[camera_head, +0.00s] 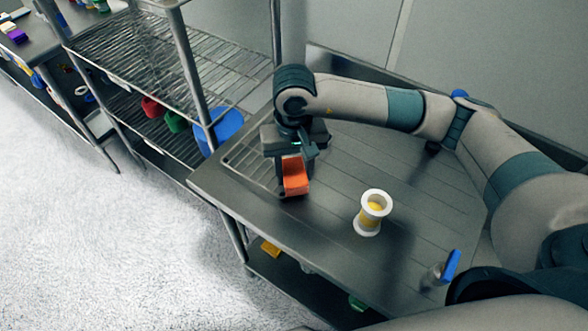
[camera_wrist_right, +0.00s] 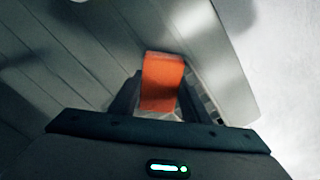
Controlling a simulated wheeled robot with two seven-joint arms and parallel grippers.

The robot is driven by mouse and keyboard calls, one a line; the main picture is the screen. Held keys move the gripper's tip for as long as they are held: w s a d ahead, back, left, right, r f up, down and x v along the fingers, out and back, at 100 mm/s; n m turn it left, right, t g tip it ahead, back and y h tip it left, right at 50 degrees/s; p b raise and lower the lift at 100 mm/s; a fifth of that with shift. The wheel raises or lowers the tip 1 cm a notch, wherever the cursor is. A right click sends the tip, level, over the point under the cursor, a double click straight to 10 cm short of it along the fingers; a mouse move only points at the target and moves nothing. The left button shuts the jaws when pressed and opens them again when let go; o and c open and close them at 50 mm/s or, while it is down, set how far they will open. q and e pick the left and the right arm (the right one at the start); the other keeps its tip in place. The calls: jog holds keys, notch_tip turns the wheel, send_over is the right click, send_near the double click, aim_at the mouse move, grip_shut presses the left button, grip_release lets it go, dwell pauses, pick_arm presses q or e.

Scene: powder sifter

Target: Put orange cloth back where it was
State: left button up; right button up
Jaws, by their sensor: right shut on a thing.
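The orange cloth (camera_head: 295,176) is a small folded piece at the left end of the metal table (camera_head: 330,246) in the head view. My right gripper (camera_head: 293,190) is shut on it, with the fingers pointing down at the table. In the right wrist view the cloth (camera_wrist_right: 162,80) sits between the two fingers (camera_wrist_right: 160,100) and sticks out past them. I cannot tell whether the cloth touches the table. My left gripper is not in view.
A white spool-shaped sifter (camera_head: 372,212) with yellow inside stands mid-table. A blue-topped item (camera_head: 451,266) stands at the table's right. A wire rack (camera_head: 245,158) lies beside the gripper. A wire shelf unit (camera_head: 150,60) with red, green and blue items stands left.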

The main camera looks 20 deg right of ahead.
aim_at(294, 171)
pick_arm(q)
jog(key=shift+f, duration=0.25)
pick_arm(e)
jog(key=shift+f, duration=0.15)
jog(key=o, duration=0.9)
jog(key=shift+o, duration=0.2)
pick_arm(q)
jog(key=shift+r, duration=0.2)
pick_arm(e)
jog(key=shift+r, duration=0.45)
notch_tip(294, 171, up, 7)
jog(key=b, duration=0.3)
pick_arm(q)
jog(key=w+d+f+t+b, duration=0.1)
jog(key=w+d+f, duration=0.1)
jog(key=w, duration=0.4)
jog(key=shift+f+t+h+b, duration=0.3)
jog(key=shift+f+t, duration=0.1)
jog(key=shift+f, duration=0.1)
pick_arm(e)
notch_tip(294, 171, up, 4)
jog(key=shift+r, duration=0.25)
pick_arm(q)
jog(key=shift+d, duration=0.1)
